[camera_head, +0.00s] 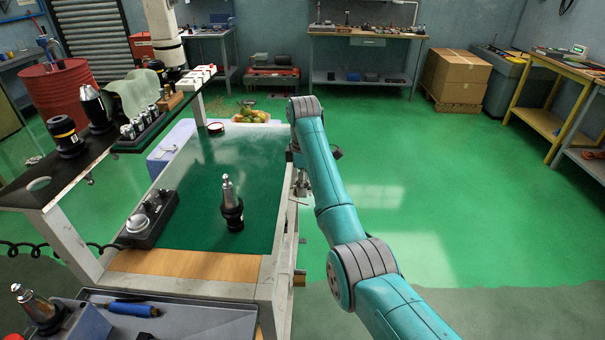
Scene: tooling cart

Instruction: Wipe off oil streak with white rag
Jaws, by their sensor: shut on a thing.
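My gripper (301,186) hangs below the end of my teal arm, at the right edge of the tooling cart (284,240). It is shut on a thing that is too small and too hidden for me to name. I cannot make out a plainly white rag. A pale grey-green cloth (137,93) lies draped on the cart's dark upper shelf (40,185), well to the left of my gripper. I cannot make out an oil streak on the cart's green mat (200,205) or elsewhere.
A black tool holder (232,212) stands upright on the mat. A dark block with fittings (150,218) is to its left. Open green floor (470,200) lies to the right.

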